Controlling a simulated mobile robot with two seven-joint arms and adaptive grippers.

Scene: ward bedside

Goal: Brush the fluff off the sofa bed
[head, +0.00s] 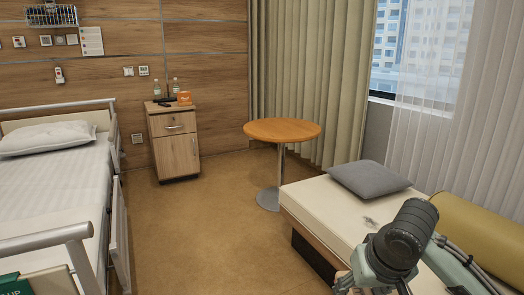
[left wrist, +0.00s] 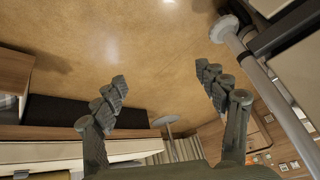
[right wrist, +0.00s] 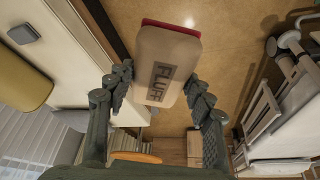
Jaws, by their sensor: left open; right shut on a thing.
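The sofa bed (head: 320,205) stands at the right in the head view, with a cream top. My right gripper (right wrist: 158,82) is shut on a beige block-shaped brush (right wrist: 165,55) with a red edge and lettering. In the right wrist view the brush overlaps the floor beside the sofa bed (right wrist: 75,50); its height is unclear. My right arm crosses the lower right of the head view, fingers hidden. My left gripper (left wrist: 165,88) is open and empty, only in its wrist view.
A yellow bolster (head: 480,232) lies along the sofa bed's right side. A round table (head: 282,130) stands behind its far end. A bedside cabinet (head: 175,145) and a railed hospital bed (head: 55,190) are at the left. The floor (head: 205,225) between is clear.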

